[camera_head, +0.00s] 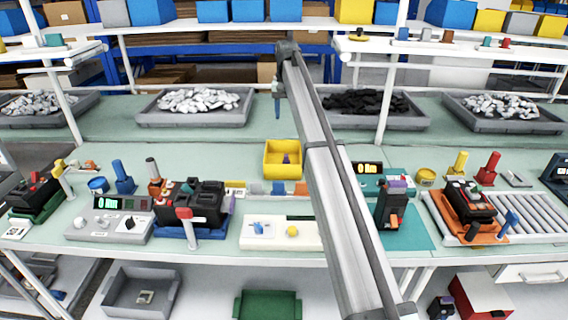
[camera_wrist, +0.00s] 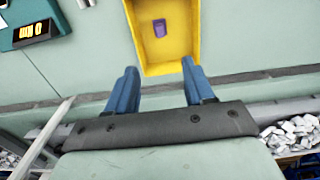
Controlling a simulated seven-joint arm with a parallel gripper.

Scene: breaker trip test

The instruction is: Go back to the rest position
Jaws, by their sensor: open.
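My gripper (camera_head: 276,105) hangs above the back part of the bench, behind the yellow bin (camera_head: 283,172) in the head view. In the wrist view its two blue fingers (camera_wrist: 159,66) are apart, with nothing held between them. The yellow bin (camera_wrist: 184,35) lies just past the fingertips in that view. A small purple piece (camera_wrist: 160,28) rests inside the bin. It also shows in the head view (camera_head: 287,158). My arm crosses the head view from the lower right to the upper middle and hides part of the bench.
A black device (camera_head: 390,207) stands on a teal mat right of my arm. A white panel with a yellow knob (camera_head: 292,231) lies in front of the bin. A grey meter box (camera_head: 108,222) is at left. Grey trays of parts (camera_head: 190,118) line the back. Shelf posts (camera_head: 388,90) rise behind.

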